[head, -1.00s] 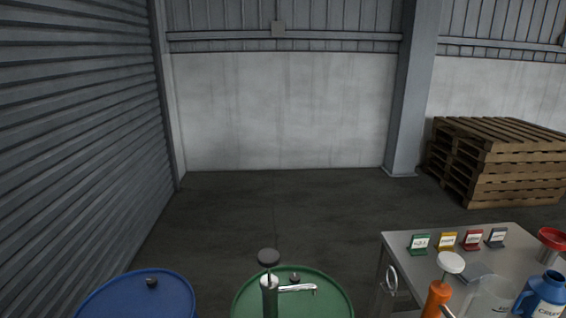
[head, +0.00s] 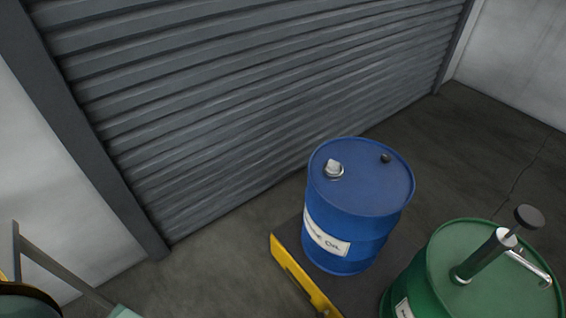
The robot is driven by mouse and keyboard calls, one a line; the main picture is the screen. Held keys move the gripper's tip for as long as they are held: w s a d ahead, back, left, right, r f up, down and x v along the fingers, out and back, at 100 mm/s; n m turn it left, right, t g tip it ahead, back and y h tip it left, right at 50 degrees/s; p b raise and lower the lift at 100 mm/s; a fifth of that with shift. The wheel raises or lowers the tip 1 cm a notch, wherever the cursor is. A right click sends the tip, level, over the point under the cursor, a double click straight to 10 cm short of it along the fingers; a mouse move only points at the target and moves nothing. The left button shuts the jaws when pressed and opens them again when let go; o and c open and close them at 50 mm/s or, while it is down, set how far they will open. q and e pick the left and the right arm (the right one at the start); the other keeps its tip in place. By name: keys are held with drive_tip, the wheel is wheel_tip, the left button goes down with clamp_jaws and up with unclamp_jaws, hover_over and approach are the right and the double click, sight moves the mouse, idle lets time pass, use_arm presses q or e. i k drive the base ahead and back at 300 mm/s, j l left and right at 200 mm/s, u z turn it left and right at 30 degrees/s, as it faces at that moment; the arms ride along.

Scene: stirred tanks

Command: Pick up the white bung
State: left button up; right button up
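A small white piece that looks like the white bung (head: 333,167) sits on the left part of the drum's lid, at a round opening or fitting. I cannot tell whether it is screwed in or resting there. A smaller dark cap (head: 385,158) is on the right of the same lid. Neither of my grippers is in view.
A green drum (head: 450,263) with a metal hand pump (head: 484,256) stands at the lower right. A yellow bar (head: 300,280) is low in front of the blue drum. A grey shutter (head: 250,90) runs behind. Partly cut-off equipment (head: 30,298) is at the bottom left.

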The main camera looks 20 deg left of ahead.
sight(334, 167)
drive_tip(key=u, duration=0.25)
drive_tip(key=j+z, duration=0.1)
drive_tip(key=z, duration=0.6)
drive_tip(key=i+j+z, duration=0.15)
drive_tip(key=j+z, duration=0.8)
drive_tip(key=j, duration=0.1)
